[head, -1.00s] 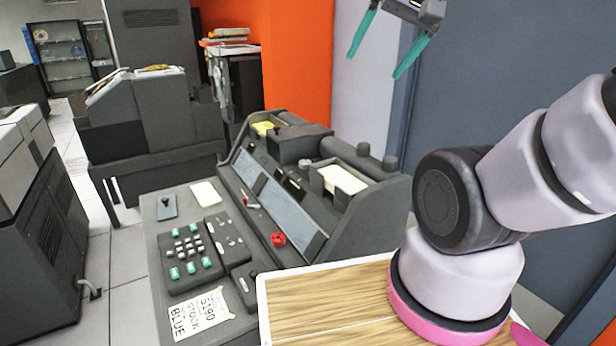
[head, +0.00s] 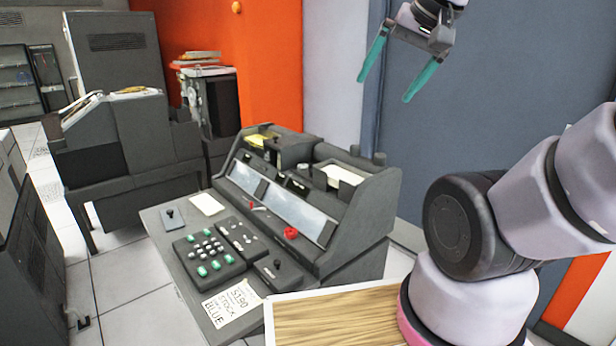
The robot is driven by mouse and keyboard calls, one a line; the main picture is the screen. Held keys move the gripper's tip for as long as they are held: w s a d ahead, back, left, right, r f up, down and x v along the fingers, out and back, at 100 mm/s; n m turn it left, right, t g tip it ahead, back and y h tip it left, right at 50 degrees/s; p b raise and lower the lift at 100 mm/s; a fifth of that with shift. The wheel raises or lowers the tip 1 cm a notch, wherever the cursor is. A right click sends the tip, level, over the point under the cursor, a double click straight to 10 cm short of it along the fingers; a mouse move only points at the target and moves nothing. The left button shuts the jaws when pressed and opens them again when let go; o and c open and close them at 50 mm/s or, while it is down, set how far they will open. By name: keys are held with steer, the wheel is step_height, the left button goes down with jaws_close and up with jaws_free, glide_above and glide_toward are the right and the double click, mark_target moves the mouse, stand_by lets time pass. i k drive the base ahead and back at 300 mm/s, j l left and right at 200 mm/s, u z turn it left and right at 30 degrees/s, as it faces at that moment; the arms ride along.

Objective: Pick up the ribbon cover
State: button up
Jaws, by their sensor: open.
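A dark grey card punch machine (head: 325,207) stands in the middle of the head view, with a sloped front and a flat desk in front of it. I cannot tell for sure which part is the ribbon cover; a dark raised block (head: 290,150) on the machine's top, behind the sloped panels, may be it. My gripper (head: 385,88) hangs in the air at the upper right, with two green fingers spread apart and nothing between them. It shows above and to the right of the machine's top, clear of it.
The desk holds a keypad (head: 207,248), a paper label (head: 231,302) and a white card (head: 207,204). Another grey machine (head: 130,150) stands at left. Tiled floor (head: 120,270) lies open between.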

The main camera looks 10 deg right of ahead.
mark_target(277, 272)
steer(key=j+u, duration=0.3)
steer(key=k+j+u, duration=0.1)
steer(key=j, duration=0.3)
steer(key=j+u, duration=0.1)
steer(key=j, duration=0.3)
steer(key=k+j+z, duration=0.15)
